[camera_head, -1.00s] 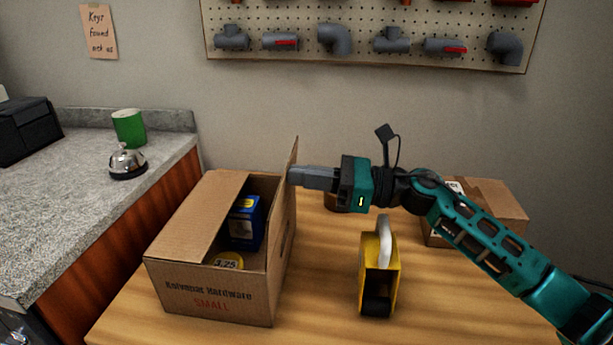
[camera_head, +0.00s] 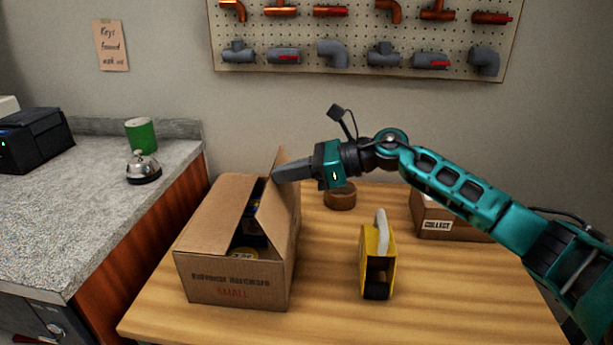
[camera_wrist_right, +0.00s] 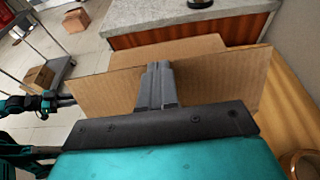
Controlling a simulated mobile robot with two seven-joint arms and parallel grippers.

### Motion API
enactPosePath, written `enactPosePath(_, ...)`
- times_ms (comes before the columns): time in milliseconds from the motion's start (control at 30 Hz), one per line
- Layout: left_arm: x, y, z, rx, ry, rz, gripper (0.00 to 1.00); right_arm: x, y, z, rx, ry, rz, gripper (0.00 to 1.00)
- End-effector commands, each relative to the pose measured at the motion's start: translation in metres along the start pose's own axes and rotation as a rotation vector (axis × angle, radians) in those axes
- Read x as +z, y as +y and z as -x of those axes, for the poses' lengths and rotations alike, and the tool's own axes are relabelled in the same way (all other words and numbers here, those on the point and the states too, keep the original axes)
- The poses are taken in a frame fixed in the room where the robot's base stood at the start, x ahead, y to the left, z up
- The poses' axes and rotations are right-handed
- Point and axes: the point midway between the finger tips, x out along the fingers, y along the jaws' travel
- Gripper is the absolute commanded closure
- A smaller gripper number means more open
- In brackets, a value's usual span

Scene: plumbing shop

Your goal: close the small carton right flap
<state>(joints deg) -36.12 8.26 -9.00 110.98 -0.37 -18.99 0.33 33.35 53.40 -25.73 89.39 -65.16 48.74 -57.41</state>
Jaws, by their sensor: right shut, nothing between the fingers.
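The small carton (camera_head: 232,284) stands on the wooden table, with "SMALL" printed on its front. Its left flap (camera_head: 221,208) lies folded over the left part of the opening. Its right flap (camera_head: 286,203) is tilted inward over the right side, leaving a narrow dark gap between the flaps. My right gripper (camera_head: 276,174) is shut and empty, its fingertips at the outer side of the right flap's upper part. In the right wrist view the shut fingers (camera_wrist_right: 158,72) lie against the flap's cardboard (camera_wrist_right: 210,82). Inside, a yellow-labelled item (camera_head: 244,253) shows partly.
A yellow tape dispenser (camera_head: 377,262) stands right of the carton. A brown tape roll (camera_head: 340,197) and another carton (camera_head: 436,222) are behind it. A grey counter (camera_head: 90,200) with a bell (camera_head: 143,168) is at the left. The table's front right is clear.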

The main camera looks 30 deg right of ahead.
Motion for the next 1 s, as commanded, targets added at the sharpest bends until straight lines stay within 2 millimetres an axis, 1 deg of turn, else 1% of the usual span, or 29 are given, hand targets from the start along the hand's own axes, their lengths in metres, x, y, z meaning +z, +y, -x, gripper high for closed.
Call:
enactPosePath(133, -0.007, 0.001, 0.005, 0.003, -0.002, 0.0, 0.71, 0.003, -0.003, -0.007, 0.002, -0.002, 0.0, 1.0)
enactPosePath(167, -0.008, 0.002, 0.005, 0.003, -0.002, 0.0, 0.71, 0.006, -0.004, -0.009, 0.001, 0.025, 0.008, 1.0)
enactPosePath(267, -0.01, 0.002, 0.006, 0.005, -0.001, 0.0, 0.71, 0.006, -0.004, -0.018, -0.001, 0.126, 0.011, 1.0)
enactPosePath(333, -0.011, 0.003, 0.006, 0.006, 0.001, 0.0, 0.71, 0.001, -0.004, -0.025, 0.002, 0.132, 0.001, 1.0)
enactPosePath(700, -0.015, 0.003, 0.003, 0.007, 0.011, -0.002, 0.71, -0.007, -0.003, -0.056, 0.002, 0.135, 0.003, 1.0)
enactPosePath(767, -0.015, 0.003, 0.003, 0.007, 0.011, -0.002, 0.71, -0.007, -0.004, -0.06, 0.0, 0.194, 0.009, 1.0)
enactPosePath(867, -0.014, 0.003, 0.003, 0.007, 0.011, -0.001, 0.71, -0.012, -0.004, -0.067, 0.0, 0.269, 0.006, 1.0)
enactPosePath(1000, -0.012, 0.003, 0.002, 0.006, 0.011, -0.001, 0.71, -0.02, -0.004, -0.074, 0.001, 0.262, 0.001, 1.0)
